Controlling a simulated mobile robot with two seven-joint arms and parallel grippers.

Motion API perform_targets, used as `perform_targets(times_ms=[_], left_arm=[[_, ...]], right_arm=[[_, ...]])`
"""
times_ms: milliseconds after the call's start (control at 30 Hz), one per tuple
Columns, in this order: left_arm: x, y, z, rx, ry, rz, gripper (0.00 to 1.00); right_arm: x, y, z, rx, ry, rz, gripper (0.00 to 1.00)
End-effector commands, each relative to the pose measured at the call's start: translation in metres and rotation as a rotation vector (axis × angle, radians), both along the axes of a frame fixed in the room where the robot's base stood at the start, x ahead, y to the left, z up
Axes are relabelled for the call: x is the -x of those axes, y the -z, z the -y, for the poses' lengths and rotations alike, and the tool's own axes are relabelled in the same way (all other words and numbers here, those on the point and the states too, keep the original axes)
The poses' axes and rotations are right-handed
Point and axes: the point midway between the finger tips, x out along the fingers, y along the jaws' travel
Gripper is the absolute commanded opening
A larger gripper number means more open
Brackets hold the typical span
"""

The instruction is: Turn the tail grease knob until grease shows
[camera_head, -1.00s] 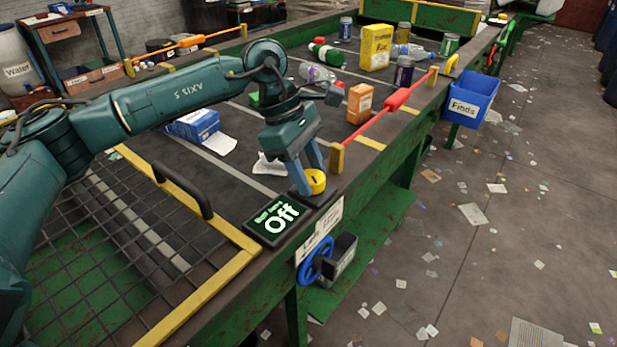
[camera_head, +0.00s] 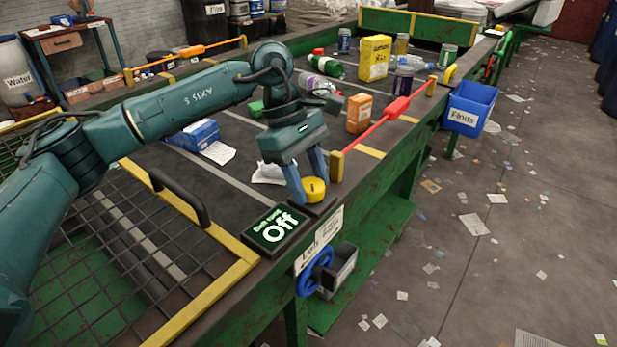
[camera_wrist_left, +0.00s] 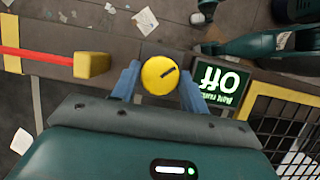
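A round yellow knob (camera_head: 315,190) with a dark mark on top sits on a dark base at the belt frame's near edge. My left gripper (camera_head: 306,180) reaches down to it, one blue finger on each side. In the left wrist view, the knob (camera_wrist_left: 160,75) lies between the two fingers (camera_wrist_left: 159,80), which appear to touch its sides; its mark slants to the upper right. No grease is visible around the knob. A black panel (camera_head: 277,230) beside it reads "Off" in lit letters, with a smaller line above. My right gripper is not in view.
A blue handwheel (camera_head: 315,271) is on the frame's side below the knob. A yellow-ended red bar (camera_head: 385,122) runs along the edge just beyond. A wire mesh guard (camera_head: 95,265) lies at left. Bottles, cans and boxes lie on the belt. A blue "Finds" bin (camera_head: 470,108) hangs at right.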

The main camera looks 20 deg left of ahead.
Motion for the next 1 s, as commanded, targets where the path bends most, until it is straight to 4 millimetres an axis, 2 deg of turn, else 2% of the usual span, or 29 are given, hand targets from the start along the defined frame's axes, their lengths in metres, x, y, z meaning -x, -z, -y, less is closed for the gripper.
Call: perform_targets(times_ms=[33, 200, 467, 567, 667, 1000], left_arm=[[0.000, 0.000, 0.000, 0.000, 0.001, 0.000, 0.48], [0.000, 0.000, 0.000, 0.000, 0.000, 0.000, 0.62], [0.000, -0.001, 0.000, 0.000, -0.001, 0.001, 0.63], [-0.002, -0.007, -0.003, 0.001, -0.002, 0.002, 0.63], [-0.004, -0.021, -0.008, 0.002, -0.003, 0.004, 0.63], [-0.013, -0.091, -0.034, 0.001, -0.002, 0.003, 0.63]], right_arm=[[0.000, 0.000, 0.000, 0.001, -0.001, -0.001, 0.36], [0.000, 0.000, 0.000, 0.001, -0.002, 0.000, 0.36], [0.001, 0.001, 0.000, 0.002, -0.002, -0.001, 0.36], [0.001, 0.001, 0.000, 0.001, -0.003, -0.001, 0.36], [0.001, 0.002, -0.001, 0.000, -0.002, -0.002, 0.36], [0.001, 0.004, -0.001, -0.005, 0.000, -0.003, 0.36]])
